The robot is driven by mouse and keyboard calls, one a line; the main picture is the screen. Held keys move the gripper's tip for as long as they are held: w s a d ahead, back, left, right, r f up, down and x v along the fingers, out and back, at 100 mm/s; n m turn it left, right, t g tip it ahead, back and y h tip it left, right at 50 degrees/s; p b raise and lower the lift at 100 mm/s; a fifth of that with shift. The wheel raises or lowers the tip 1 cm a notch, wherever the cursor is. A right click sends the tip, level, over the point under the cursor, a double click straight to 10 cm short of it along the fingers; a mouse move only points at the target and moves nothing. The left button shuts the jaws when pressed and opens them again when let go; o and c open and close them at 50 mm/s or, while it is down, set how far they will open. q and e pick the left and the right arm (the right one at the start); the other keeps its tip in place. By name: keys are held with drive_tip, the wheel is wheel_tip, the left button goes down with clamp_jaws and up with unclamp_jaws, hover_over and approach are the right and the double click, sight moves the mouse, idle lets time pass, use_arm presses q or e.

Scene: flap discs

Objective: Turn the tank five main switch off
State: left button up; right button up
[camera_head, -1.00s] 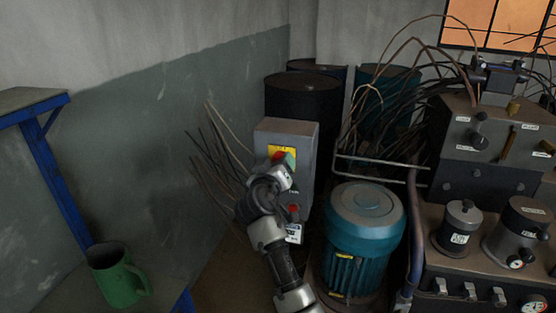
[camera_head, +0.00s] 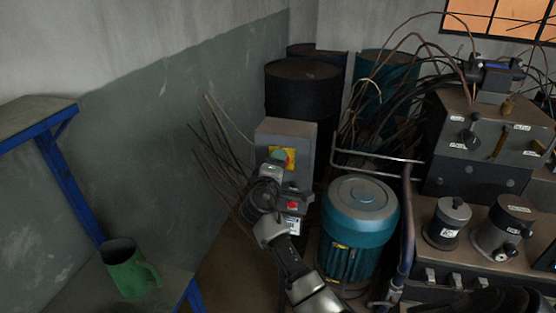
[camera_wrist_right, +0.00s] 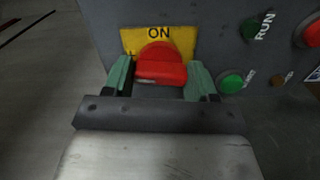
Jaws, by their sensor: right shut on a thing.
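The grey switch box (camera_head: 286,130) stands upright against the drums in the head view. Its yellow plate (camera_head: 291,153) shows beside my right gripper (camera_head: 279,156), which covers the switch knob there. In the right wrist view the red knob (camera_wrist_right: 161,66) sits on the yellow plate (camera_wrist_right: 184,40), with "ON" printed above it. The green fingers of my right gripper (camera_wrist_right: 160,76) lie on both sides of the knob, shut on it. Other plate markings are hidden. My left gripper is not in view.
A red button (camera_head: 293,205) is lower on the box. Green and red buttons show beside the knob, including a green one (camera_wrist_right: 231,81). A teal motor (camera_head: 358,225) stands close right. Loose cables (camera_head: 218,150) stick out left. A green mug (camera_head: 128,272) is on a low shelf.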

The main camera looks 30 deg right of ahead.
drive_tip(key=shift+r+n+p, duration=0.15)
drive_tip(key=shift+n+p, duration=0.2)
drive_tip(key=shift+n, duration=0.25)
drive_tip(key=o, duration=0.9)
drive_tip(key=shift+f, duration=0.2)
drive_tip(key=b+v, duration=0.2)
drive_tip(key=v, duration=0.8)
drive_tip(key=shift+s+a, duration=0.2)
drive_tip(key=shift+s, duration=0.1)
